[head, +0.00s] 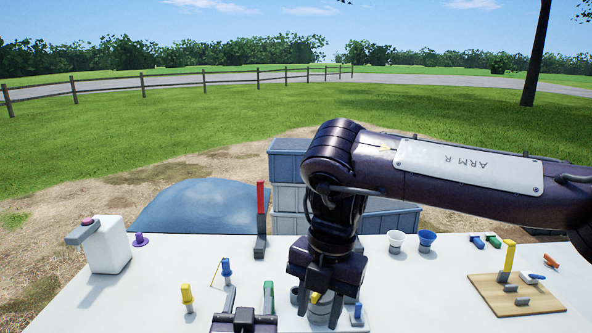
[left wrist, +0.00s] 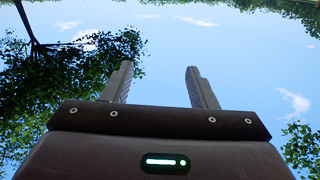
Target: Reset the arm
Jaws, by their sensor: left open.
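My left gripper (head: 249,292) is low at the front edge of the head view, its fingers pointing away from me. In the left wrist view its two fingers (left wrist: 160,72) stand apart with only sky and trees beyond, so it is open and empty. My right arm comes in from the right, and my right gripper (head: 319,308) points down over the white table (head: 420,305). A grey round container (head: 318,312) and a yellow piece (head: 315,297) show between or behind its fingers; I cannot tell whether they touch.
A red upright piece (head: 260,200) stands behind. White (head: 396,242) and blue (head: 427,240) cups and a wooden board (head: 515,297) are at the right. Crates (head: 287,165) stand beyond.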

